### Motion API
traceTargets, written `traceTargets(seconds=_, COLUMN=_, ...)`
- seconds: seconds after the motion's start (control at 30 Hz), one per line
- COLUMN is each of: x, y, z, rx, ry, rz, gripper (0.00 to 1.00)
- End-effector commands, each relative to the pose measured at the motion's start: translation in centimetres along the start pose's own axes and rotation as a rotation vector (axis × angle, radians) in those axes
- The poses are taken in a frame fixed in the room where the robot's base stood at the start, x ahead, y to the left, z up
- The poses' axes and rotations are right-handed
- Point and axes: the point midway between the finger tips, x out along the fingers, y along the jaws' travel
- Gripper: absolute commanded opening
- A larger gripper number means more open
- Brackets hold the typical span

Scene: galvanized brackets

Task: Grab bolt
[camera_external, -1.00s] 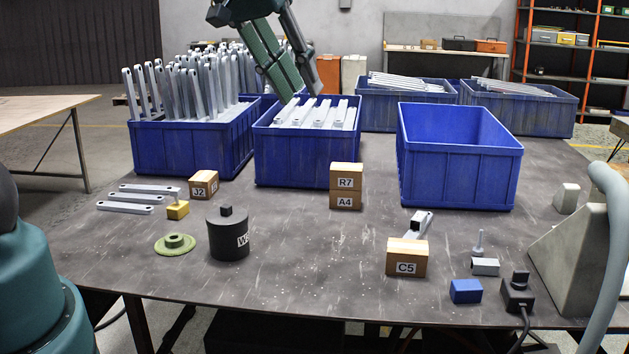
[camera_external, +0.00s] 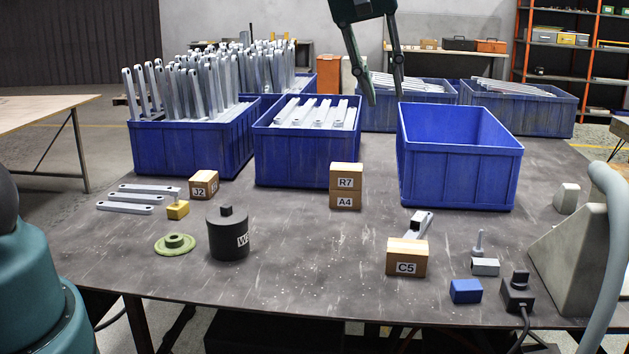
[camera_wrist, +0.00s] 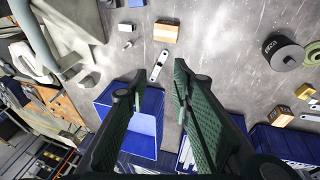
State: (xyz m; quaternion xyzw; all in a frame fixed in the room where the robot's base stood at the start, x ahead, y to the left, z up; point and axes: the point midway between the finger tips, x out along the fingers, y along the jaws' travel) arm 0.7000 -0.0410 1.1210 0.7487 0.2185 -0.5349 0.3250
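A small grey bolt (camera_external: 478,243) stands upright with its thin end up, just behind a small grey block (camera_external: 485,267) at the right of the table. In the wrist view the bolt (camera_wrist: 128,44) is a small light shape near the top, left of the flat bracket (camera_wrist: 158,66). My gripper (camera_external: 386,100) is high above the back of the table, near the left rim of the empty blue crate and well away from the bolt. In the wrist view my gripper (camera_wrist: 160,75) has its fingers apart with nothing between them.
A wooden C5 block (camera_external: 407,260) has a bracket leaning behind it. A blue block (camera_external: 466,291), a black switch box (camera_external: 517,295) and a grey wedge-shaped stand (camera_external: 570,265) surround the bolt's area. The empty blue crate (camera_external: 460,180) stands behind. The table's centre is clear.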

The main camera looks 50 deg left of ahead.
Motion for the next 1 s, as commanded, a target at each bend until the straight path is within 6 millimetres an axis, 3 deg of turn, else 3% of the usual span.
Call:
traceTargets(seconds=0.57, x=8.2, y=6.8, z=-3.7, rx=-0.276, ry=-0.057, rz=-0.08, gripper=0.24)
traceTargets(seconds=1.0, x=15.9, y=11.2, z=-5.4, rx=-0.485, ry=-0.083, rz=-0.152, gripper=0.24)
